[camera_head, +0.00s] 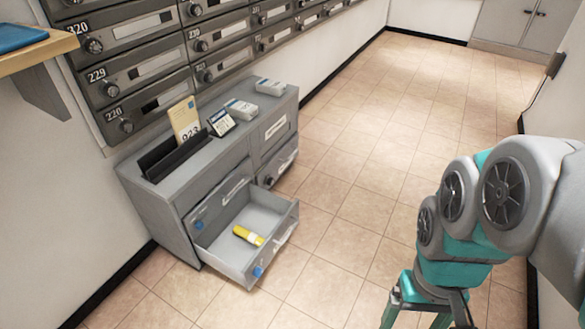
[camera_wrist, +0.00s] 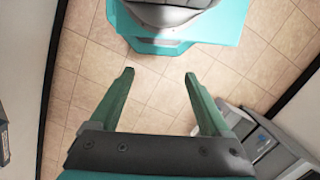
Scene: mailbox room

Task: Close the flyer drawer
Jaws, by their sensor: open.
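A grey drawer (camera_head: 284,238) is pulled out from the lower left of the grey cabinet (camera_head: 165,208). A yellow item (camera_head: 248,235) lies inside it. A blue round piece (camera_head: 258,271) is on the drawer's front. The drawer labels are too small to read, so I cannot tell from text which is the flyer drawer. My gripper (camera_head: 425,312) is to the right of the open drawer, apart from it, pointing down. In the wrist view my gripper (camera_wrist: 159,75) has its green fingers spread with nothing between them. Part of the cabinet (camera_wrist: 262,148) shows at the lower right there.
Another drawer (camera_head: 283,160) sits at the cabinet's right. A black holder (camera_head: 172,160), a card (camera_head: 185,120) and small boxes (camera_head: 241,109) stand on top. Mailboxes (camera_head: 140,78) line the wall above. The tiled floor (camera_head: 375,150) is clear right of the cabinet.

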